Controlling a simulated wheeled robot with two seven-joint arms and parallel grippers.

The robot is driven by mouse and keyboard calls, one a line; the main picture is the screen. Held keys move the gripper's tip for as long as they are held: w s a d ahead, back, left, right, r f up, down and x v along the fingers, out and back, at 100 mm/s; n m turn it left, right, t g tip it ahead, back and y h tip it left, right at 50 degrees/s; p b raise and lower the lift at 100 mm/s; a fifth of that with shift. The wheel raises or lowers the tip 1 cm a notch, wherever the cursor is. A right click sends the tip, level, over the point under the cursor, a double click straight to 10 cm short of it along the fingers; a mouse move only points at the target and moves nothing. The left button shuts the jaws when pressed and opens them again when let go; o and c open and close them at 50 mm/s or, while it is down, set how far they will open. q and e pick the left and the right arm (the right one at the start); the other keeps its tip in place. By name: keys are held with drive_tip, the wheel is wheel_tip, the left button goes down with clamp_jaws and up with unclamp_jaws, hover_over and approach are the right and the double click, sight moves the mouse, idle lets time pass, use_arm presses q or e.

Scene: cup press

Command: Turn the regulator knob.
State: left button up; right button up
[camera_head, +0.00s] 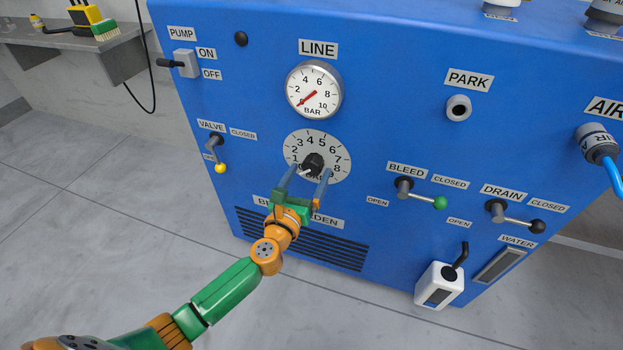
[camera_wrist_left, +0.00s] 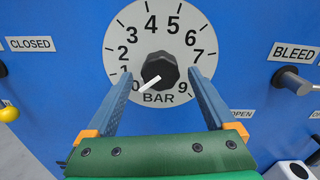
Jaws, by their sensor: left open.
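The regulator knob (camera_head: 312,162) is black with a white pointer, at the centre of a white round dial (camera_head: 335,147) numbered up to 9 on the blue panel. In the left wrist view the knob (camera_wrist_left: 160,69) has its pointer aimed down-left, near 0. My left gripper (camera_head: 305,171) is open in front of the dial. In the left wrist view its two blue fingers (camera_wrist_left: 159,82) stand on either side below the knob, with a gap to it on each side. Whether the fingertips reach the knob's depth I cannot tell. My right gripper is not in view.
The LINE gauge (camera_head: 314,90) above the dial has its red needle near the low end. A yellow-tipped valve lever (camera_head: 219,158) is to the left. The green-tipped BLEED lever (camera_head: 421,195) and black-tipped DRAIN lever (camera_head: 515,219) stick out to the right.

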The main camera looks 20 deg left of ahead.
use_arm(q)
drive_tip(key=shift+w, duration=0.45)
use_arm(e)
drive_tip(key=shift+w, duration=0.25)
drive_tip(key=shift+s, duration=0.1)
use_arm(q)
drive_tip(key=c, duration=1.4)
drive_tip(key=shift+o, duration=0.2)
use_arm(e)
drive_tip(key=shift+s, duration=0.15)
